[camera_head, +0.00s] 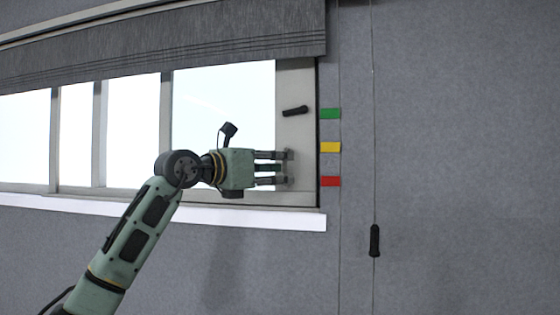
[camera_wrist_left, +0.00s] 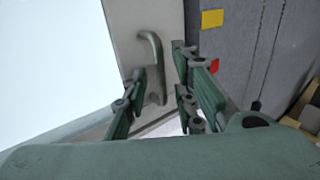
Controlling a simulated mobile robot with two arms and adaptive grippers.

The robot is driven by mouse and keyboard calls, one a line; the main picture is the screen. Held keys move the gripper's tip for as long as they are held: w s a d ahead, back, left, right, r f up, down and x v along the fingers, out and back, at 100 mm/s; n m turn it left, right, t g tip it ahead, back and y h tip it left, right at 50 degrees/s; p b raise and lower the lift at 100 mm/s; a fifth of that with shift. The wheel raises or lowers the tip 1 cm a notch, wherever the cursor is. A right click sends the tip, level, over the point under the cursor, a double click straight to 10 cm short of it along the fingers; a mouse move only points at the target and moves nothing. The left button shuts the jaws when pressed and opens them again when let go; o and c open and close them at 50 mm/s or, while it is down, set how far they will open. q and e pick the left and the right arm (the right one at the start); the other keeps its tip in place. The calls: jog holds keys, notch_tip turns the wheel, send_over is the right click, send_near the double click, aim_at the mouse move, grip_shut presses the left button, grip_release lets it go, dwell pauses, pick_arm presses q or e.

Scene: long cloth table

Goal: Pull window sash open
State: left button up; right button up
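The window sash (camera_head: 297,135) is the light frame at the right end of the window, with a bright pane to its left. A grey curved handle (camera_wrist_left: 155,65) stands on the sash frame in the left wrist view. My left gripper (camera_head: 287,168) is at the lower part of this frame in the head view. It also shows in the left wrist view (camera_wrist_left: 155,85), its fingers apart on both sides of the handle. I see no clear contact with the handle, and its lower end is partly hidden. My right gripper is not in view.
A small black lever (camera_head: 295,110) sits higher on the frame. Green (camera_head: 330,114), yellow (camera_head: 330,147) and red (camera_head: 330,181) tags line the wall beside it. A grey blind (camera_head: 190,45) hangs above, a white sill (camera_head: 270,218) runs below, and a cord with a black grip (camera_head: 374,240) hangs right.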

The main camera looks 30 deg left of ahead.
pick_arm(q)
jog(key=shift+w+d, duration=0.1)
jog(key=shift+w, duration=0.3)
jog(key=shift+c, duration=0.4)
grip_shut()
